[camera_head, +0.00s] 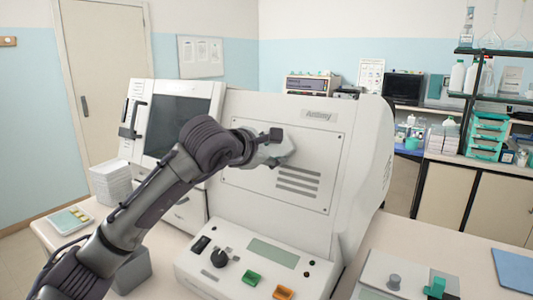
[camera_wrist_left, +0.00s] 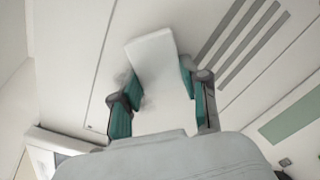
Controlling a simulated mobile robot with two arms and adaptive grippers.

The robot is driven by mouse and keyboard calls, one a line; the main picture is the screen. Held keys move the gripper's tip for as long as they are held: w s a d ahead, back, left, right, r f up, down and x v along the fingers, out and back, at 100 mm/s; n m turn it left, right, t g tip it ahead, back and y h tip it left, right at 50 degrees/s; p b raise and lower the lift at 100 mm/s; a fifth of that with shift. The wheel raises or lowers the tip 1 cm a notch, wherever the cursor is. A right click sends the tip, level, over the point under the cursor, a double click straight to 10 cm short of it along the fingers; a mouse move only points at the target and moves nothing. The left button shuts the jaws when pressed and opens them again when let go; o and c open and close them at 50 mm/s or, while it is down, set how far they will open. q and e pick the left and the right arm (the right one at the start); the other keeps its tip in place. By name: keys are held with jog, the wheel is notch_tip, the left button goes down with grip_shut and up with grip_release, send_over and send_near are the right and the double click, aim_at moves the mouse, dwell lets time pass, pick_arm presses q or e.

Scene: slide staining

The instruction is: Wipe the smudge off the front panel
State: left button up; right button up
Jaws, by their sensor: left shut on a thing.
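The front panel (camera_head: 312,150) is the screwed-on plate of a large white machine, with dark slots low on it. My left gripper (camera_head: 275,150) is at the panel's left part. In the left wrist view the left gripper (camera_wrist_left: 160,103) has its teal fingers shut on a white, flat wiping piece (camera_wrist_left: 153,52). The piece lies over the panel (camera_wrist_left: 95,50), left of the slots; whether it touches cannot be told for sure. A faint grey smudge (camera_wrist_left: 122,78) shows beside the piece; the rest of it may be hidden. My right gripper is not in view.
Below the panel is a sloped console with a black knob (camera_head: 219,258), a green button (camera_head: 251,279) and an orange button (camera_head: 283,292). A white device with a dark screen (camera_head: 177,125) stands left. A small grey box with a knob (camera_head: 394,281) is front right.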

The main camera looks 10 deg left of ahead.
pick_arm(q)
jog(key=shift+w+a, duration=0.3)
jog(key=shift+a, duration=0.4)
jog(key=shift+w+a, duration=0.25)
jog(key=shift+a, duration=0.45)
jog(key=shift+w+a+b, duration=0.1)
jog(key=shift+w+a, duration=0.15)
jog(key=shift+a, duration=0.5)
jog(key=shift+w+a+b, duration=0.1)
jog(key=shift+w+a, duration=0.2)
jog(key=shift+a, duration=0.45)
jog(key=shift+w+a+b, duration=0.1)
jog(key=shift+w+a, duration=0.15)
jog(key=shift+a, duration=0.5)
jog(key=shift+r, duration=0.1)
jog(key=shift+s+d+b, duration=0.4)
jog(key=shift+d+b, duration=0.1)
jog(key=shift+d, duration=0.75)
jog(key=shift+s+d+b, duration=0.45)
jog(key=shift+d, duration=0.75)
jog(key=shift+s+d+b, duration=0.4)
jog(key=shift+d+b, duration=0.1)
jog(key=shift+d, duration=0.75)
jog(key=shift+w+a, duration=0.45)
jog(key=shift+a, duration=0.8)
jog(key=shift+w+a, duration=0.4)
jog(key=shift+a, duration=0.8)
jog(key=shift+w+a, duration=0.45)
jog(key=shift+a, duration=0.8)
